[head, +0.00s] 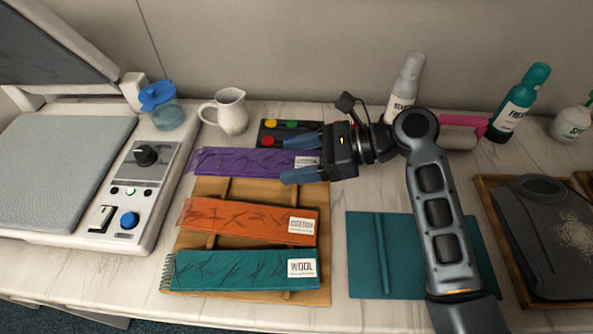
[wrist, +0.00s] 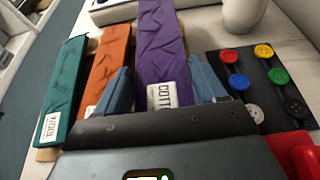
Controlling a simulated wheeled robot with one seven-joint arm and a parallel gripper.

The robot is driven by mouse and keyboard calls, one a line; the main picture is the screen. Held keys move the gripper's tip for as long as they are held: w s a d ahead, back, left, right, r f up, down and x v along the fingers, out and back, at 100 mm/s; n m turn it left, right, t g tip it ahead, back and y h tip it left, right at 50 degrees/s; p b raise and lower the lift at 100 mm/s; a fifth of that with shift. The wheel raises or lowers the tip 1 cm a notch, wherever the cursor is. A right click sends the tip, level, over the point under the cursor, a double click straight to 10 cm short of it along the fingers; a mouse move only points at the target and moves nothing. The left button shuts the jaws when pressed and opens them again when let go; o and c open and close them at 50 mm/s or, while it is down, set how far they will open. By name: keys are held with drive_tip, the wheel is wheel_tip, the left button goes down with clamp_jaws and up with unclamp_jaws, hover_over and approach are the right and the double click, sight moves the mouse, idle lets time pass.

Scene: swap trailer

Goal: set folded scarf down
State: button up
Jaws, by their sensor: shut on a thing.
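The folded purple scarf (head: 240,162), with a white label reading "COTT…" in the wrist view (wrist: 160,40), lies between the blue fingers of my gripper (head: 302,159). The gripper is shut on its labelled right end. The scarf is over the far edge of a wooden rack (head: 253,190) and sticks out past its left side. I cannot tell whether it touches the rack. An orange scarf (head: 250,220) and a teal scarf labelled "WOOL" (head: 240,270) lie on the rack nearer the front, the orange one slightly slanted.
A button card (head: 275,128) lies just behind the gripper, and a white jug (head: 231,112) stands behind the scarf. A press machine (head: 140,190) fills the left. A teal folder (head: 365,255) and a wooden tray (head: 490,200) are to the right. Bottles stand at the back.

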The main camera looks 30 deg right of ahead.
wheel_tip(320, 180, down, 4)
drive_tip(key=shift+f, duration=0.1)
idle(0.4)
drive_tip(key=o, duration=1)
drive_tip(key=shift+o, duration=0.2)
drive_tip(key=v, duration=1.2)
